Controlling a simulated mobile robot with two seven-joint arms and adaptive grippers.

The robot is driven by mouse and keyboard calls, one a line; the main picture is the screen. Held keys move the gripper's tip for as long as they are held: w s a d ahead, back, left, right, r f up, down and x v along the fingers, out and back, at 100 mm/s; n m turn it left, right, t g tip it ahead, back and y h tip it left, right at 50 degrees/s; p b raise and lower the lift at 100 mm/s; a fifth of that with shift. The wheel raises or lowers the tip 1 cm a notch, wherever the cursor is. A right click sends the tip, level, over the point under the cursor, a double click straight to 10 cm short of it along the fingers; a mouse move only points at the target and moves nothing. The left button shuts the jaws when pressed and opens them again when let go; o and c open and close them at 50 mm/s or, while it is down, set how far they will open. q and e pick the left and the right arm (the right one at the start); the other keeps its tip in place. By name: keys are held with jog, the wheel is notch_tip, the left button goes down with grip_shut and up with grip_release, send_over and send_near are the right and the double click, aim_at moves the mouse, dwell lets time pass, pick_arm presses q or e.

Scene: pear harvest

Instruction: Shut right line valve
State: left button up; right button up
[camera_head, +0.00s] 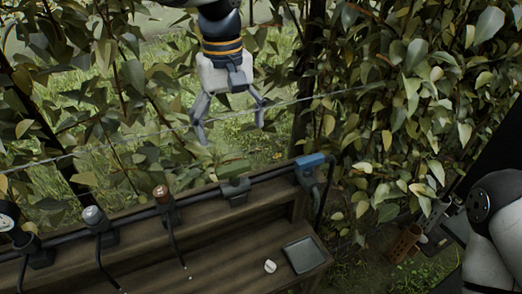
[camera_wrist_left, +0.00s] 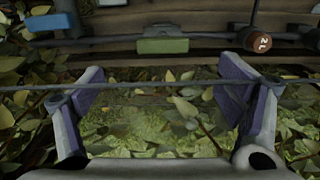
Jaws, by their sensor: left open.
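A blue valve handle (camera_head: 310,161) and a green valve handle (camera_head: 233,169) sit on the dark pipe along the back of the wooden bench. The blue one is farther right in the head view. In the left wrist view, the blue handle (camera_wrist_left: 51,22) is at upper left and the green handle (camera_wrist_left: 163,46) at top middle. No label shows which line each serves. My left gripper (camera_head: 230,128) hangs fingers down beyond the pipe, open and empty, apart from both handles. In the left wrist view its fingers (camera_wrist_left: 165,98) are spread wide. My right gripper does not show.
A brown-capped fitting (camera_head: 162,194) and a grey-capped fitting (camera_head: 93,215) stand farther left on the pipe. A thin wire (camera_head: 300,102) crosses near my left fingers. A grey tray (camera_head: 303,254) lies on the bench. Leaves crowd the right side; a brown container (camera_head: 404,243) stands there.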

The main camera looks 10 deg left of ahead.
aim_at(233, 166)
pick_arm(q)
jog(key=f, duration=0.9)
jog(key=shift+a+f, duration=0.2)
jog(key=shift+f, duration=0.2)
jog(key=shift+c, duration=0.6)
jog(key=c, duration=1)
